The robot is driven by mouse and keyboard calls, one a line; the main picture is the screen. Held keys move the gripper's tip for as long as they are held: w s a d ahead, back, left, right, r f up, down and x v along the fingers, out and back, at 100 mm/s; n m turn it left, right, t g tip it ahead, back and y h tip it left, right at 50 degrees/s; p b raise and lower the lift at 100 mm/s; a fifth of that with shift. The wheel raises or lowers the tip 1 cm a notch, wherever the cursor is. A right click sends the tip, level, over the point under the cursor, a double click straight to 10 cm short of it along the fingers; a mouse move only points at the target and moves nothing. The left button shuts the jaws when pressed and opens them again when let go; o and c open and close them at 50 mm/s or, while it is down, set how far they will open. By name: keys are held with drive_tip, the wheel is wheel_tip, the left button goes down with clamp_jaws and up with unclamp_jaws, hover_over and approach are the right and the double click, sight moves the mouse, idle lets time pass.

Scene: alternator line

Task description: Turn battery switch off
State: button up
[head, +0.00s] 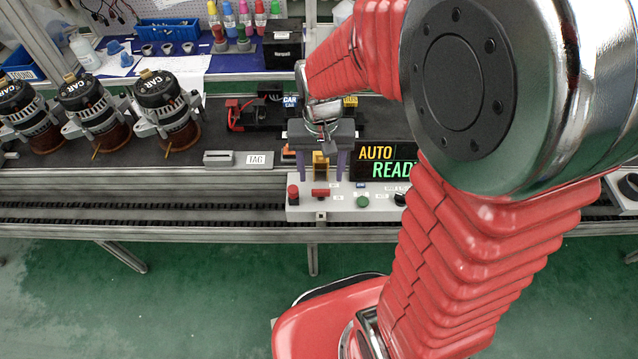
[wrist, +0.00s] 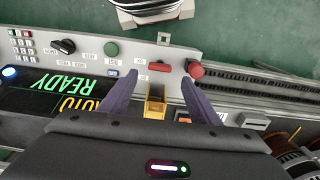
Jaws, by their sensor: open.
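A light grey control panel (head: 335,208) stands at the front edge of the bench. It carries a red bar-shaped switch (head: 320,192), lying crosswise, with small labels too fine to read. No battery switch label can be made out. My gripper (head: 321,178) is above the panel, open, with its two purple fingers pointing down and nothing between the tips. In the wrist view the fingertips (wrist: 160,76) lie on either side of the red switch (wrist: 158,67), apart from it. A yellow part (wrist: 154,107) shows between the fingers, further back.
A red round button (wrist: 195,70) sits close beside one fingertip. A green button (wrist: 110,48) and a black knob (wrist: 63,46) are on the panel's other side. A display (head: 375,163) reads AUTO READY. A tag plate (head: 235,159) and several alternators (head: 167,110) stand to the left.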

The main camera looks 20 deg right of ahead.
sight(320, 190)
wheel_tip(320, 190, down, 6)
drive_tip(key=shift+f, duration=0.25)
drive_tip(key=shift+c, duration=0.7)
drive_tip(key=c, duration=0.9)
